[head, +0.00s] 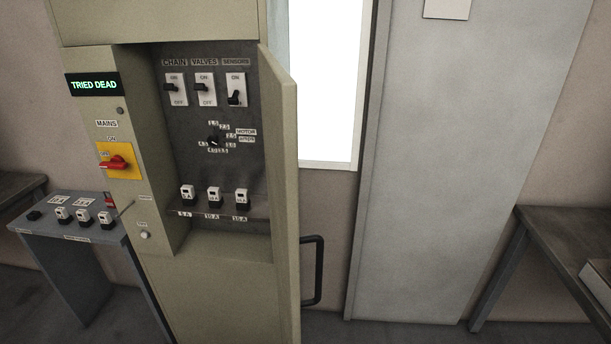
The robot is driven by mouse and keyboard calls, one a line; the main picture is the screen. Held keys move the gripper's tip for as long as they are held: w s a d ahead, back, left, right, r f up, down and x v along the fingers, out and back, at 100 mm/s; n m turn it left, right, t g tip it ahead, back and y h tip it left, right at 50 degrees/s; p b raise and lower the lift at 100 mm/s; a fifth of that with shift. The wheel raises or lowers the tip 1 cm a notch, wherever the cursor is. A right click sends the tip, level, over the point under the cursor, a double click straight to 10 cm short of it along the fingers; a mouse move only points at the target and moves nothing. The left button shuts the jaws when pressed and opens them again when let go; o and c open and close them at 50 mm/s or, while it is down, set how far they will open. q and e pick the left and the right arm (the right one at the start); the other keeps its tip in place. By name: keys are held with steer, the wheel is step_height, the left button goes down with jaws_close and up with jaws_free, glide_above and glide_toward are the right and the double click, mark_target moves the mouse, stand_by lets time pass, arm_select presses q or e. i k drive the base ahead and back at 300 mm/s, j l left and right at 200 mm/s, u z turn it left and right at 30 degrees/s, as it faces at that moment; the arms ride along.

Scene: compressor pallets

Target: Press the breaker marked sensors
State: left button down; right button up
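The breaker marked SENSORS (236,82) is the rightmost of three switches at the top of the open cabinet's dark panel (255,160). Its black lever sits low on its white plate, below the ON label. Neither of my grippers shows in the head view.
The cabinet door (283,150) stands open on the right. A display (93,85) reads TRIED DEAD above a red MAINS handle (113,164). Below the breakers are a rotary selector (213,140) and several fuses. A side shelf (70,238) is at left, a table (560,235) at right.

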mark_target(234, 101)
steer(key=i+l+u, duration=0.15)
steer(key=l+u, duration=0.25)
steer(key=i+l+u, duration=0.1)
steer(key=l+u, duration=0.3)
